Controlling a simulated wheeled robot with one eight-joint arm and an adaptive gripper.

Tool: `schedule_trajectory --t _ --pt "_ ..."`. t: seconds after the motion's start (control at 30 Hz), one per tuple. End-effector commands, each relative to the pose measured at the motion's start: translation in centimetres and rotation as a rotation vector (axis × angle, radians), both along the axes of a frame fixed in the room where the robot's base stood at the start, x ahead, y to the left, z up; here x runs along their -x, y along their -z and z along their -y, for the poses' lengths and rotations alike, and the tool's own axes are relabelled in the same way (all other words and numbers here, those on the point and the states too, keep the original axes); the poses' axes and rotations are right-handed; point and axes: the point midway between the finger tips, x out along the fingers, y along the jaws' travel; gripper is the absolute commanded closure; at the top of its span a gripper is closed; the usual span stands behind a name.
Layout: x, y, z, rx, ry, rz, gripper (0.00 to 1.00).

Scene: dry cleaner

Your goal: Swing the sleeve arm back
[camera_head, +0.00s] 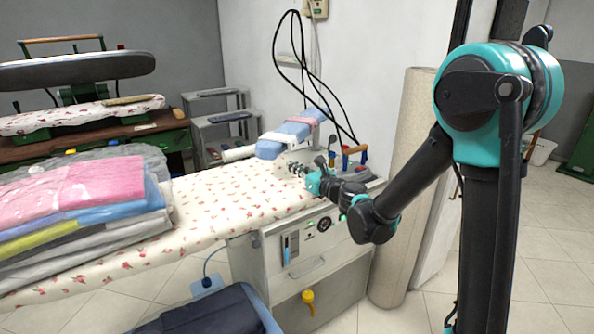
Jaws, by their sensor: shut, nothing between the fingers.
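The sleeve arm (287,138) is a narrow blue padded board with a pinkish cloth or band near its far end. It stands raised above the far right end of the floral ironing table (215,200), angled from near left to far right. My gripper (293,168) is shut and empty, just below and right of the sleeve arm's near end, low over the table's right edge. I cannot tell whether the fingers touch the sleeve arm or its support. The support is partly hidden behind my gripper.
Folded clothes (75,210) are piled on the table's left side. An iron with a wooden handle (354,152) stands right of my gripper, with black cables (300,50) hanging above. A rolled beige carpet (405,190) stands behind my arm. A white cabinet (318,260) is below.

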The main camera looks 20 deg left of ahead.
Motion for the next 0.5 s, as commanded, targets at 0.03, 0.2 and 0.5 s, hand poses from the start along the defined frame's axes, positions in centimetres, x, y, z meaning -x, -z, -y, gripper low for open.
schedule_trajectory --t 0.03,0.2,0.5 --pt "-0.6 0.0 -1.0 0.0 -0.001 0.0 1.0" --pt "-2.5 0.0 -3.7 0.001 -0.001 0.001 1.0" --pt "-4.7 0.0 -6.9 0.001 0.0 0.001 1.0"
